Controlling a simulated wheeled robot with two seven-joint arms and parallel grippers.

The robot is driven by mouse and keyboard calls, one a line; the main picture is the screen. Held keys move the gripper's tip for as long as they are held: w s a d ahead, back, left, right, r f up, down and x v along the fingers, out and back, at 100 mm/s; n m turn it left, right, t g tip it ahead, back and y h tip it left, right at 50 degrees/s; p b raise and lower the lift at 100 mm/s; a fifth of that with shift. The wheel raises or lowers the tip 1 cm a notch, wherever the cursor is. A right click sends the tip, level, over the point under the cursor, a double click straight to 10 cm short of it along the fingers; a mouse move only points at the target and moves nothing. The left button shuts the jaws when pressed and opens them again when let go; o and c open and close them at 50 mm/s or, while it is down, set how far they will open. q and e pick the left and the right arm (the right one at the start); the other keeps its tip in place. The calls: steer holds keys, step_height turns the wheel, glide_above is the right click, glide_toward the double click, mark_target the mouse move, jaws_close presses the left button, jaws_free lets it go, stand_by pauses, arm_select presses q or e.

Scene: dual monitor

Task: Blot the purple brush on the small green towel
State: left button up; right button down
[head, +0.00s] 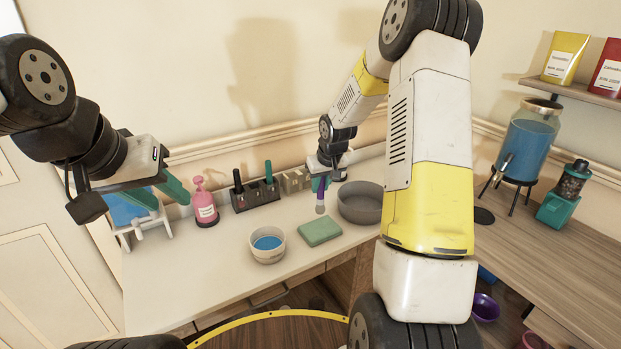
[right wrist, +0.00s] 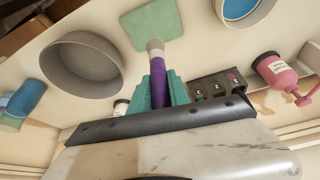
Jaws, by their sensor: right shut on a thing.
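The purple brush (head: 321,186) hangs upright, pale tip down, from my right gripper (head: 324,176), whose fingers are shut on its handle. In the right wrist view the purple handle (right wrist: 158,88) sits between the teal fingers (right wrist: 160,84). The small folded green towel (head: 320,231) lies flat on the white counter; it also shows in the right wrist view (right wrist: 152,22). The brush tip is close to the towel's far edge; I cannot tell whether they touch. My left gripper (head: 158,193) is open and empty, at the counter's left end.
A cup of blue liquid (head: 267,245) stands left of the towel and a grey bowl (head: 361,202) to its right. A pink pump bottle (head: 204,203) and a dark holder (head: 255,195) with upright handles stand behind. A wooden table (head: 560,235) is at right.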

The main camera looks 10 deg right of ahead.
steer(key=shift+f, duration=2.45)
steer(key=shift+f, duration=0.5)
steer(key=shift+r, duration=3.55)
steer(key=s+a+m, duration=0.2)
steer(key=s+a, duration=0.1)
steer(key=s, duration=0.6)
steer(key=n, duration=0.2)
glide_above(320, 200)
steer(key=w, duration=0.1)
steer(key=shift+d+f, duration=0.15)
steer(key=shift+d, duration=0.05)
steer(key=shift+f, duration=2.9)
steer(key=shift+f, duration=0.5)
